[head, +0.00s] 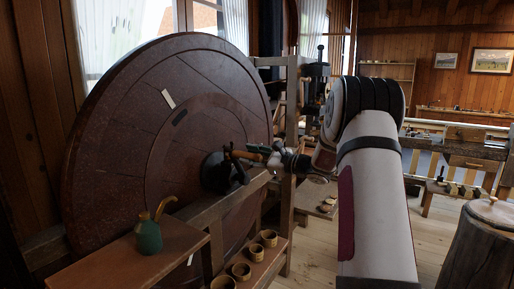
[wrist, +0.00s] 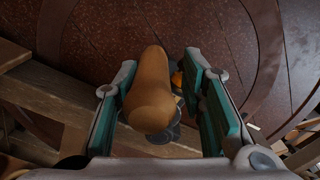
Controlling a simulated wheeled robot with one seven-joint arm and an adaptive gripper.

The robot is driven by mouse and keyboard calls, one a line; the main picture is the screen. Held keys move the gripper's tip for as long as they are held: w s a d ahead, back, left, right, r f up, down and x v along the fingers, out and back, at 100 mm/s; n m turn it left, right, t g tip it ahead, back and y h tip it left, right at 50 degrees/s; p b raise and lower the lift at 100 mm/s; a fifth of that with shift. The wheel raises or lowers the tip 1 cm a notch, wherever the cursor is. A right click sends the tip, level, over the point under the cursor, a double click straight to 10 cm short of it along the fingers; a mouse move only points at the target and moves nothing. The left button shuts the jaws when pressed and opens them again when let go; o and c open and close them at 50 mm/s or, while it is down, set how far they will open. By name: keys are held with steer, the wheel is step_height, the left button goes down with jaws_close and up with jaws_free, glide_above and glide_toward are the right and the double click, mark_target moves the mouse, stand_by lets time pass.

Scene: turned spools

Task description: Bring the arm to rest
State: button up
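My gripper (head: 272,156) is at the hub of the big dark wheel (head: 120,130), beside an orange-brown wooden handle (head: 244,155) on the black hub (head: 216,172). In the wrist view the handle (wrist: 152,88) lies between the two teal-padded fingers of my gripper (wrist: 160,78). The fingers are spread, with a visible gap between the handle and the right finger. The left finger is close to the handle; I cannot tell whether they touch. My arm reaches in from the right in the head view.
A wooden shelf (head: 120,262) at the lower left carries a green oil can (head: 148,236). A lower shelf holds several small round wooden cups (head: 241,271). A wooden frame (head: 290,150) stands behind my gripper. A log stump (head: 478,255) is at right; some floor (head: 318,262) is clear.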

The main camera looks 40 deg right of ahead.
steer(key=shift+w+d+r+m+p, duration=0.25)
steer(key=shift+d+r+m, duration=0.1)
steer(key=shift+d+m, duration=0.3)
steer(key=shift+w+d+r+m+p, duration=0.25)
steer(key=shift+d+r+m, duration=0.15)
steer(key=shift+d, duration=0.35)
steer(key=shift+f, duration=0.15)
steer(key=p+v, duration=0.4)
steer(key=v, duration=0.7)
steer(key=shift+a, duration=0.15)
stand_by(0.5)
